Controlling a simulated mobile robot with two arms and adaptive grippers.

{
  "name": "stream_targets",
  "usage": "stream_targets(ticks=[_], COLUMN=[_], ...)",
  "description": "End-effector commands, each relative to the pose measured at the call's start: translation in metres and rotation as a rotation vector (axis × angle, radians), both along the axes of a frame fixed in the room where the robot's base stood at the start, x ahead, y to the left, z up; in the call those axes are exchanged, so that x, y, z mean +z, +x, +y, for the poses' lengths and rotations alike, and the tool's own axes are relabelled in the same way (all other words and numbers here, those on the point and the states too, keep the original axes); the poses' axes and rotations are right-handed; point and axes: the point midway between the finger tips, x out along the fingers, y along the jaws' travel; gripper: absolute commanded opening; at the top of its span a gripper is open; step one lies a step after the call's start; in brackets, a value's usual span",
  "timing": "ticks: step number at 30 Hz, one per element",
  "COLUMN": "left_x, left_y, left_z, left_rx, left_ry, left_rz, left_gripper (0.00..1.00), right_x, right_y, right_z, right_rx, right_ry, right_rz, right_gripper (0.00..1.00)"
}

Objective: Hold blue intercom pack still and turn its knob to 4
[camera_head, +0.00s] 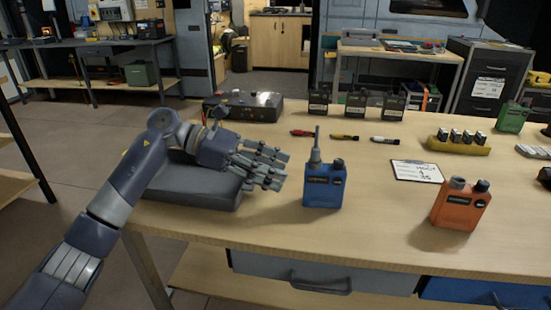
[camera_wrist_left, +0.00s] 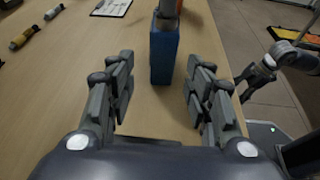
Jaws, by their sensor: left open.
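The blue intercom pack (camera_head: 323,186) stands upright near the front edge of the wooden table. In the left wrist view, the blue pack (camera_wrist_left: 163,55) stands ahead, between the lines of the open fingers (camera_wrist_left: 160,95).
An orange pack (camera_head: 461,204) stands to the right, with a clipboard (camera_head: 417,171) behind. Small coloured cylinders (camera_head: 344,137) and dark packs (camera_head: 356,106) are farther back. A grey pad (camera_head: 190,186) lies under my left arm. The table around the blue pack is clear.

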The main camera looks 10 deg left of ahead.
Motion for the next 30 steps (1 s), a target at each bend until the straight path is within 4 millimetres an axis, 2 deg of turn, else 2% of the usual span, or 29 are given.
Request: stream_targets(ticks=[17, 21, 30], left_x=[-0.022, -0.028, -0.034], left_y=[0.003, 0.004, 0.006], left_z=[-0.058, -0.073, -0.091], left_rx=[-0.002, -0.002, 0.0], left_ry=[-0.001, -0.001, -0.001], left_rz=[0.003, 0.002, 0.002], left_gripper=[0.47, 0.47, 0.47], right_x=[-0.002, 0.012, 0.009], right_y=[0.001, -0.004, -0.005], right_z=[0.0, -0.001, -0.001], right_rx=[0.0, -0.001, -0.001], right_ry=[0.0, 0.001, 0.0], right_rz=[0.001, -0.009, -0.008], right_gripper=[0.56, 0.56, 0.56])
